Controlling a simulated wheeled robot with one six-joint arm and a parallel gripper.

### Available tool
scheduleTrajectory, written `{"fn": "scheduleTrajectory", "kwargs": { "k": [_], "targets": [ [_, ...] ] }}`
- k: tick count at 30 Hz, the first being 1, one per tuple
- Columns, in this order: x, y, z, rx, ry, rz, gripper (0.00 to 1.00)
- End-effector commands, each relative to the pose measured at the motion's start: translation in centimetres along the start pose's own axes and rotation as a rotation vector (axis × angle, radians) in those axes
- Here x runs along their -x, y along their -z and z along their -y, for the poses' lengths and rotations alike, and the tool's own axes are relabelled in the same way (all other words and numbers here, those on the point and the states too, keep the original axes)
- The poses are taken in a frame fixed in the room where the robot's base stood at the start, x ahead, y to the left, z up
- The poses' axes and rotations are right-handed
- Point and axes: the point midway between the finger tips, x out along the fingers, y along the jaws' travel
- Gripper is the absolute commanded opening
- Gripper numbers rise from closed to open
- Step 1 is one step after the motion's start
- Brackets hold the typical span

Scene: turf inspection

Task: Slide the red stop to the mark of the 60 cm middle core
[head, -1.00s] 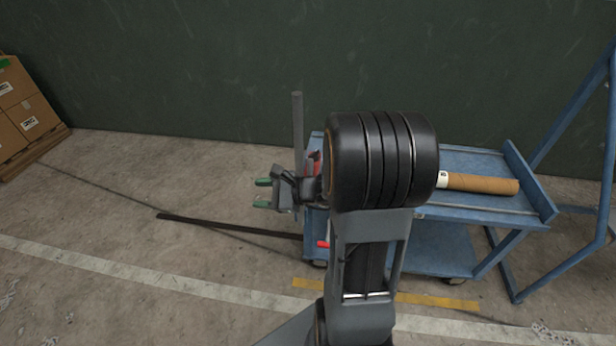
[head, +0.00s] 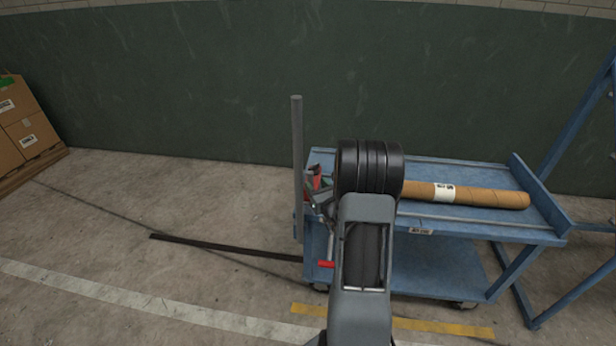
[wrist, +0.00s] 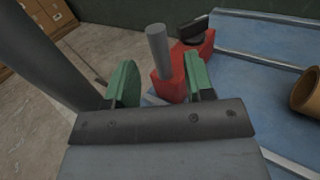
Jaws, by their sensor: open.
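The red stop (wrist: 168,86) shows in the wrist view as a red block with an upright grey peg. It joins a red part with a black top behind it. In the head view its red (head: 314,176) shows partly, at the left end of the blue cart. My gripper (wrist: 163,80) is open, with its green fingers on either side of the peg and block; whether they touch cannot be told. In the head view my arm hides most of the gripper. A brown core (head: 485,197) with a white label lies on the cart top. No length marks are readable.
The blue cart (head: 540,232) has a grey rail along its front. A grey post (head: 297,150) stands at its left end, close to my gripper. A red handle (head: 326,264) sticks out below.

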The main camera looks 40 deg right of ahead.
Motion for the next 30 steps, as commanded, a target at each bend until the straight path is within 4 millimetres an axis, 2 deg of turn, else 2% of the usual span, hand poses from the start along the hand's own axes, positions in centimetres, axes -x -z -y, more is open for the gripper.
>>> {"fn": "scheduleTrajectory", "kwargs": {
  "k": [6,12,18,26,30],
  "targets": [
    [-3.8,0.1,-0.1,0.001,-0.002,0.000,0.48],
    [-6.0,0.1,-0.1,0.000,-0.002,-0.001,0.48],
    [-6.8,0.0,-0.1,0.000,-0.001,-0.001,0.48],
    [-6.9,0.0,-0.1,0.000,-0.001,-0.001,0.48],
    [-6.9,0.0,-0.1,0.000,-0.001,-0.001,0.38]
  ]
}}
